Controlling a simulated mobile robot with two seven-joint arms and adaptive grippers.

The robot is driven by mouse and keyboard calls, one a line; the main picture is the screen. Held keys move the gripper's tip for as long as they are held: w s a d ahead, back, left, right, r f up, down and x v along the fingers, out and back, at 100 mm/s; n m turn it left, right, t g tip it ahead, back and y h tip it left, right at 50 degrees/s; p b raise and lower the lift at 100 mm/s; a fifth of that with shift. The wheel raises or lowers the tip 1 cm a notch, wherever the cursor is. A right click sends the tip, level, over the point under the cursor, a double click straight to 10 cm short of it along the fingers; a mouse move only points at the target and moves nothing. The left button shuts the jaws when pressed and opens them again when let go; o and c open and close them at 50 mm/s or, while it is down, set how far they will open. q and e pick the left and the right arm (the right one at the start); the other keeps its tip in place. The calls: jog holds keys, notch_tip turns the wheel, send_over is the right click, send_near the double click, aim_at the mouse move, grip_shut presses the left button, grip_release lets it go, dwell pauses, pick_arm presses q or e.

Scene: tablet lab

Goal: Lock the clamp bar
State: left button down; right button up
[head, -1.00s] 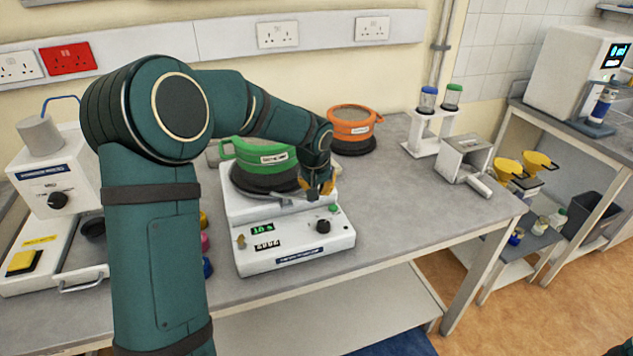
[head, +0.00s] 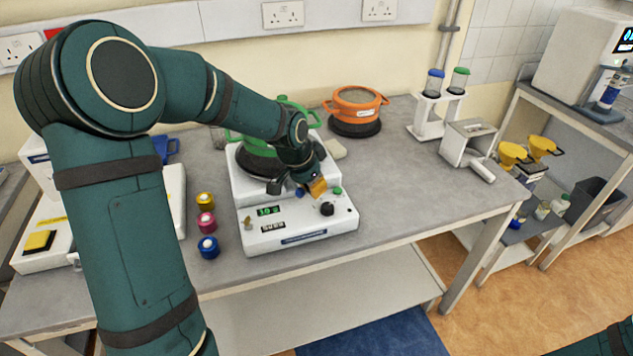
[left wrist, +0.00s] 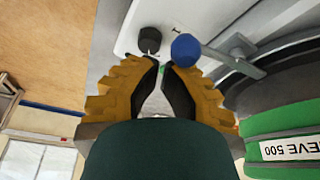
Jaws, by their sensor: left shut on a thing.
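The white shaker base (head: 345,218) stands on the bench with a dark round stand and a green-rimmed sieve (head: 258,145) on it. The sieve shows at the right of the left wrist view, labelled "SIEVE 500" (left wrist: 293,148). The clamp bar (left wrist: 243,57) is a grey metal rod with a blue ball knob (left wrist: 186,49) at its end. My left gripper (head: 308,191) is at the front right of the sieve, low over the base. In the left wrist view its yellow fingers (left wrist: 160,66) close in at the blue knob. The gripper hides much of the bar in the head view.
An orange sieve (head: 355,111) stands behind to the right. Yellow, pink and blue round pieces (head: 207,222) lie left of the base. A white stand with capped tubes (head: 436,110) and a metal box (head: 467,143) are further right. The bench front right is clear.

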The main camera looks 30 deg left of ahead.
pick_arm(q)
jog(key=shift+s+a, duration=0.15)
jog(key=shift+s, duration=0.2)
dwell(0.4)
jog(key=shift+r, duration=0.15)
pick_arm(e)
jog(key=shift+r, duration=0.1)
